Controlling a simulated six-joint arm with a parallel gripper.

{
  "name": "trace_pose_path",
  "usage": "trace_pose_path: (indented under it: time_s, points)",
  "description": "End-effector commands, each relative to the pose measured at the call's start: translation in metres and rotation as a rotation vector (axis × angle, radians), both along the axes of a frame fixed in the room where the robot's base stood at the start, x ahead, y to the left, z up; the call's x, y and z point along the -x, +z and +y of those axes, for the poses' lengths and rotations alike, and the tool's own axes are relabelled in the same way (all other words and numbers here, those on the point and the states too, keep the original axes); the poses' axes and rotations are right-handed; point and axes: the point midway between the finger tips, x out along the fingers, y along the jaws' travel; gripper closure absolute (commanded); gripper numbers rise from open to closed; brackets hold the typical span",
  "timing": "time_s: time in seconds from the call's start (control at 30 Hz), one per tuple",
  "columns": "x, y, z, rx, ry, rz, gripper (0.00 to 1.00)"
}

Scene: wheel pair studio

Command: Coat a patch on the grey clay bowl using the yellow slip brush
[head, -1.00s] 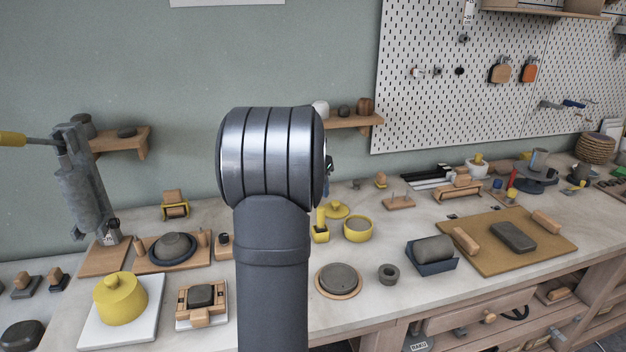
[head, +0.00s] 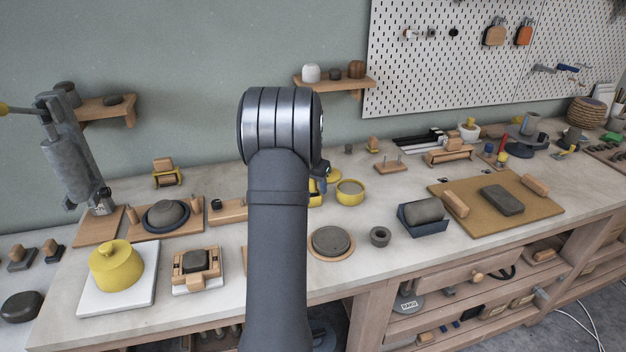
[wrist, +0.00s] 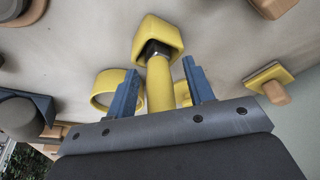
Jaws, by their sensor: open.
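The yellow slip brush (wrist: 160,82) stands handle-up in a yellow block, seen in the wrist view. My gripper (wrist: 158,74) is open, with one blue finger on each side of the yellow handle and visible gaps between. In the head view the brush's yellow block (head: 316,198) is mostly hidden behind my arm. The grey clay bowl (head: 166,211) appears as a grey dome, seemingly upside down, on a dark blue round dish on a wooden board at the left.
A yellow pot (head: 350,192) stands close right of the brush. A grey block lies in a blue tray (head: 424,229) further right.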

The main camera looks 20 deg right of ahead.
Motion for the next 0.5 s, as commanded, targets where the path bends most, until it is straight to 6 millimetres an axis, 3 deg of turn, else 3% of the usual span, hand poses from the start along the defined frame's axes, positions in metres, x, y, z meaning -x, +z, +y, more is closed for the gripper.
trace_pose_path:
  time_s: [0.2, 0.43, 0.5]
  points:
    - [-0.0001, 0.0002, -0.0001, 0.000, 0.000, 0.000, 0.54]
    - [0.0000, 0.0002, 0.0001, 0.000, 0.000, 0.000, 0.99]
    - [0.0000, 0.0001, 0.0002, 0.000, 0.000, 0.000, 0.99]
